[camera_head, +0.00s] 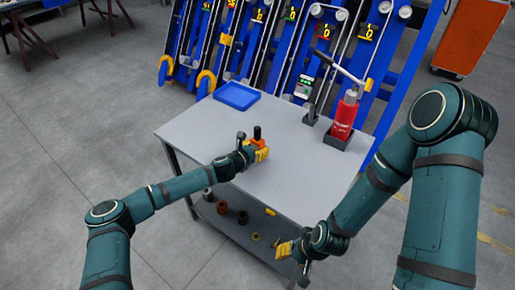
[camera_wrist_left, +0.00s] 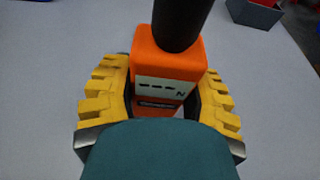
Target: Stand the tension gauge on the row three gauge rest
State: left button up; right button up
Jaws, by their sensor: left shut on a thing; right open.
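The tension gauge (camera_head: 257,137) is an orange block with a black upright top and a small display. It stands upright over the grey table, and it fills the middle of the left wrist view (camera_wrist_left: 168,62). My left gripper (camera_head: 261,153) is shut on it, with yellow fingers on both sides of the orange body. Whether its base touches the tabletop I cannot tell. My right gripper (camera_head: 285,250) is open and empty, low beside the table's front right edge. The row three gauge rest I cannot pick out among the blue rows.
Blue chassis rows (camera_head: 281,45) with yellow number labels and a green-lit device (camera_head: 303,87) stand behind. Loose parts lie on the lower shelf.

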aim_at(255, 137)
pick_arm(q)
jog(key=shift+r+p, duration=1.9)
jog(key=shift+r, duration=1.15)
jog(key=shift+a, duration=0.1)
